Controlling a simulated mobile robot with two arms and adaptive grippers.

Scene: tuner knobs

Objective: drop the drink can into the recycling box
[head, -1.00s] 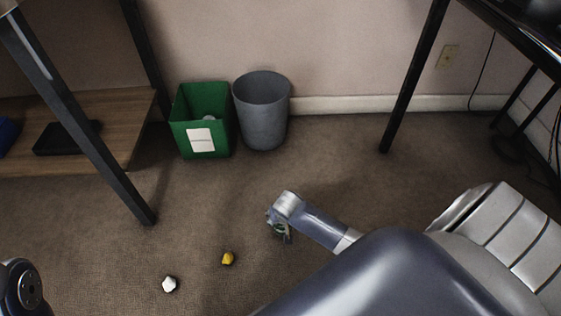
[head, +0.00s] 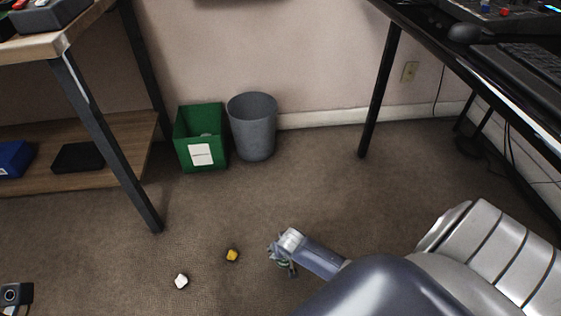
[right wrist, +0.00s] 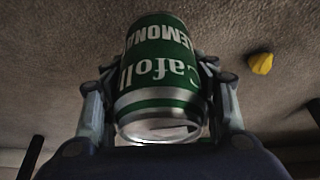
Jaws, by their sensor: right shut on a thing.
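The drink can (right wrist: 160,70) is green and silver with white lettering, upside down in the right wrist view. My right gripper (right wrist: 160,105) has its fingers on both sides of the can and is shut on it. In the head view my right gripper (head: 281,257) is over the carpet at lower centre; the can is mostly hidden there. The green recycling box (head: 201,152) stands on the floor by the wall, with a white label on its front and something pale inside. The gripper is well in front of it and to its right. My left gripper's fingers are not visible.
A grey bin (head: 253,128) stands right beside the green box. A yellow crumpled piece (head: 232,255) and a white one (head: 181,281) lie on the carpet. A wooden shelf unit (head: 95,170) is at left, a black desk (head: 440,45) at right. The carpet between is clear.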

